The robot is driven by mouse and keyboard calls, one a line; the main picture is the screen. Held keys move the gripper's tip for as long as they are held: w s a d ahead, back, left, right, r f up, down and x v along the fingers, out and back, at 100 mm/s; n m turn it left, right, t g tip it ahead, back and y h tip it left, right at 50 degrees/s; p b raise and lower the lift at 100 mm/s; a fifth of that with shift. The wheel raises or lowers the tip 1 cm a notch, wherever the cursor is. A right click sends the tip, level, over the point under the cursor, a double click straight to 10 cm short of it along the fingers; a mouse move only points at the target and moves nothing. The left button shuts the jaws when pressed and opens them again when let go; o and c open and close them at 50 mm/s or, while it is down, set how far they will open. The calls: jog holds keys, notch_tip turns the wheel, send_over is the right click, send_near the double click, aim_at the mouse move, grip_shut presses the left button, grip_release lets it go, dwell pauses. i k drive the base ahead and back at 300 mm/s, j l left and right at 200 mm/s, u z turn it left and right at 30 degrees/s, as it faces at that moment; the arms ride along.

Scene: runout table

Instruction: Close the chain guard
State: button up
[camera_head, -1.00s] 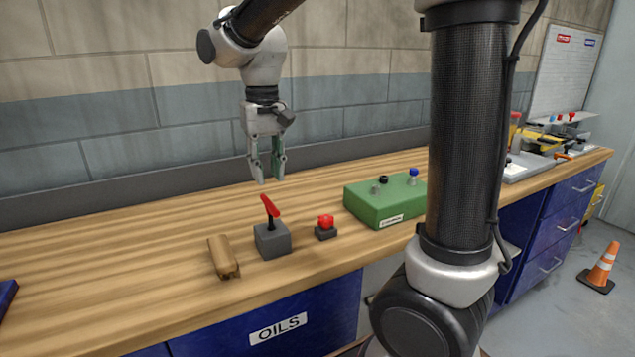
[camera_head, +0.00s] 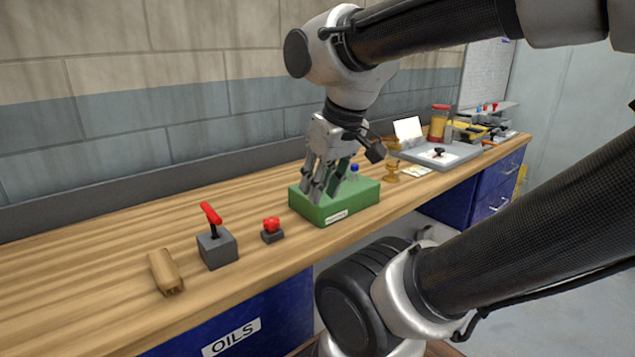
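I cannot tell for sure which thing is the chain guard. A grey base (camera_head: 472,152) with a white top and a small black knob (camera_head: 438,152) lies at the far right of the bench. A small white panel (camera_head: 408,129) stands upright at its left back edge. My gripper (camera_head: 322,196) points down over the green box (camera_head: 355,200), well left of that base. Its fingers look apart, with nothing seen held. The fingers hide part of the box top, and I cannot tell whether they touch it.
On the wooden bench (camera_head: 110,237) stand a red-handled lever on a grey block (camera_head: 217,249), a red button (camera_head: 271,226) and a tan block (camera_head: 165,272). A brass-coloured piece (camera_head: 391,170) lies right of the green box. A red-topped yellow jar (camera_head: 438,124) stands behind the grey base.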

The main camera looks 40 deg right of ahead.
aim_at(458, 124)
jog(key=z, duration=2)
jog(key=i+l+u, duration=0.2)
jog(key=u, duration=0.3)
jog(key=i+l+u, duration=0.2)
jog(key=l+u, duration=0.25)
jog(key=i+l+u, duration=0.1)
jog(key=l, duration=0.25)
jog(key=i+l, duration=0.15)
jog(key=l, duration=0.2)
jog(key=i+l+u, duration=0.15)
jog(key=l, duration=0.2)
jog(key=i+l, duration=0.1)
jog(key=l, duration=0.3)
jog(key=i+l+u, duration=0.15)
jog(key=l, duration=0.6)
jog(key=i+l, duration=0.1)
jog(key=l, duration=0.3)
